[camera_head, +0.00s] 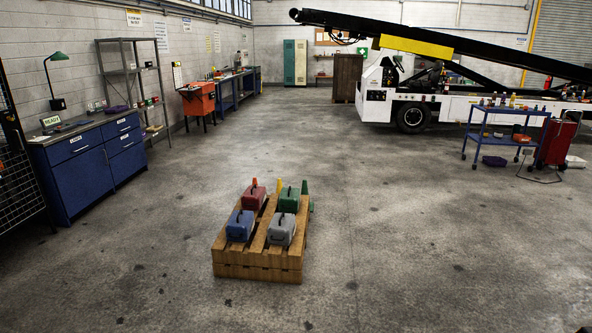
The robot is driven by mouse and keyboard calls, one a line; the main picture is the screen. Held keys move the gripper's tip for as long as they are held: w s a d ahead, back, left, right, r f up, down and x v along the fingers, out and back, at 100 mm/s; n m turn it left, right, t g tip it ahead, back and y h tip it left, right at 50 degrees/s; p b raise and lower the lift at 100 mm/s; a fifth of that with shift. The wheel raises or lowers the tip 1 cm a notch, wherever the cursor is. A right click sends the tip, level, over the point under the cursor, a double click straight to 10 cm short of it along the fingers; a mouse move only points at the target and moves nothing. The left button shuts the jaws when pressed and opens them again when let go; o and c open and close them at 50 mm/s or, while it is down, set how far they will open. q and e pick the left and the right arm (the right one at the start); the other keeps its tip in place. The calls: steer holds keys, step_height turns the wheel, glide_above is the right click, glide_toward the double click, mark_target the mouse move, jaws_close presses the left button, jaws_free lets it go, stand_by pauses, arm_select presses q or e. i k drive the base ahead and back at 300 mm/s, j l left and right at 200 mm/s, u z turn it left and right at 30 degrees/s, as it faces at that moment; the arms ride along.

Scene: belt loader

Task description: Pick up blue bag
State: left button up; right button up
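The blue bag (240,226) sits on the wooden pallet (258,271) at the pallet's front left corner. It is a small case with a dark handle on top. A grey bag (281,231) stands to its right, a red bag (253,198) behind it, and a green bag (289,200) behind the grey one. The pallet stands on the floor near the middle of the view. Neither of my grippers can be made out in the head view.
Blue drawer cabinets (78,180) and a metal shelf (128,80) line the left wall. A white belt loader (409,105) stands at the back right, with a blue cart (497,141) in front. The concrete floor around the pallet is clear.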

mark_target(239, 228)
steer(key=i+z, duration=0.3)
steer(key=i, duration=1.55)
steer(key=i+u, duration=0.1)
steer(key=i, duration=0.35)
steer(key=i+l+u, duration=0.15)
steer(key=i, duration=0.3)
steer(key=i+l+u, duration=0.1)
steer(key=i, duration=0.35)
steer(key=i+l+u, duration=0.1)
steer(key=i+l, duration=0.15)
steer(key=i, duration=0.2)
steer(key=i+l+u, duration=0.2)
steer(key=i+u, duration=0.15)
steer(key=i+l+u, duration=0.35)
steer(key=i, duration=0.1)
